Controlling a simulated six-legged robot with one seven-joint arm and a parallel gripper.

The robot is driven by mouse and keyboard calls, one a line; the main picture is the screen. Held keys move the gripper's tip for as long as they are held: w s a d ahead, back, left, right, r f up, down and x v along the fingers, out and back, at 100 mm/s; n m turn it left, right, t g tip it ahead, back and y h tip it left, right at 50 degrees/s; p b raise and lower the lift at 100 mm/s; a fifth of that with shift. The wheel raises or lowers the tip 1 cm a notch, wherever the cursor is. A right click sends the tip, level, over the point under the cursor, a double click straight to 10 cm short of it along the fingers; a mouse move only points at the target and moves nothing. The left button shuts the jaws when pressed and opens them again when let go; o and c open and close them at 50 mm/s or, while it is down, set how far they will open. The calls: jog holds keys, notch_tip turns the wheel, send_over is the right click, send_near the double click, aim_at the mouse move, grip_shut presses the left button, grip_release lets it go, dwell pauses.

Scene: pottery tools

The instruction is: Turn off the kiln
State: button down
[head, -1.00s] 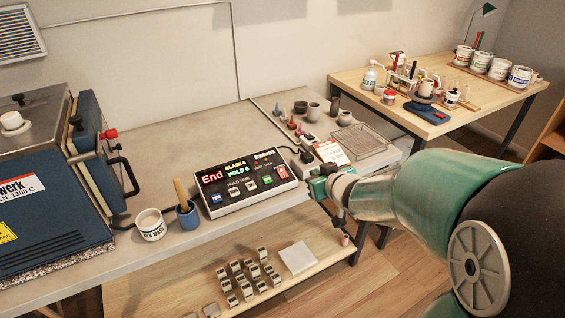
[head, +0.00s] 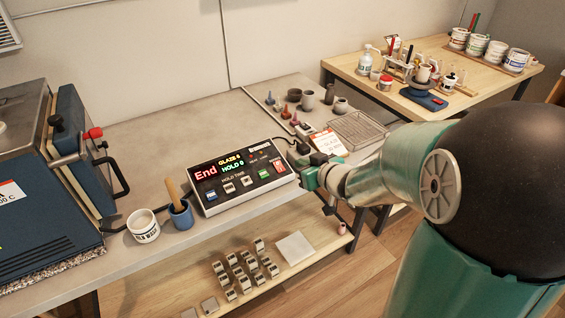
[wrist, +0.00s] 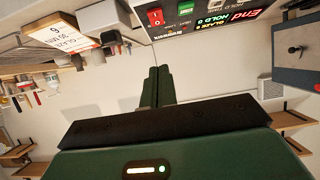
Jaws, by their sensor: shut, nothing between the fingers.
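The kiln controller (head: 228,193) is a dark-faced box with a pale case on the grey bench. Its lit display (head: 221,168) reads "End", "GLAZE 6" and "HOLD 0". A red switch (head: 279,166) sits at its right end, beside a green button (head: 264,174). The red switch also shows at the top of the wrist view (wrist: 156,17). The blue kiln (head: 88,150) stands at the left. My gripper (head: 303,172) is just right of the controller, near the red switch. In the wrist view its fingers (wrist: 158,72) are together and empty. Contact with the controller cannot be seen.
A white pot (head: 143,228) and a blue cup (head: 181,213) with a wooden handle stand left of the controller. A label card (head: 327,141), wire rack (head: 358,131) and small pots are behind my gripper. Open bench lies behind the controller.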

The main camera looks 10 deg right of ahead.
send_over(282, 170)
jog(key=s, duration=0.2)
jog(key=f, duration=0.4)
jog(key=shift+w+d, duration=0.2)
jog(key=shift+d, duration=0.1)
jog(key=shift+w+a+f, duration=0.1)
jog(key=shift+w+f, duration=0.1)
jog(key=shift+f, duration=0.4)
jog(key=shift+w+a+f, duration=0.1)
jog(key=shift+w+f, duration=0.1)
jog(key=shift+f, duration=0.4)
jog(key=shift+w+f, duration=0.25)
jog(key=shift+f, duration=0.35)
jog(key=shift+f, duration=0.1)
jog(key=shift+w+f, duration=0.1)
jog(key=shift+w, duration=0.05)
jog(key=shift+r, duration=0.85)
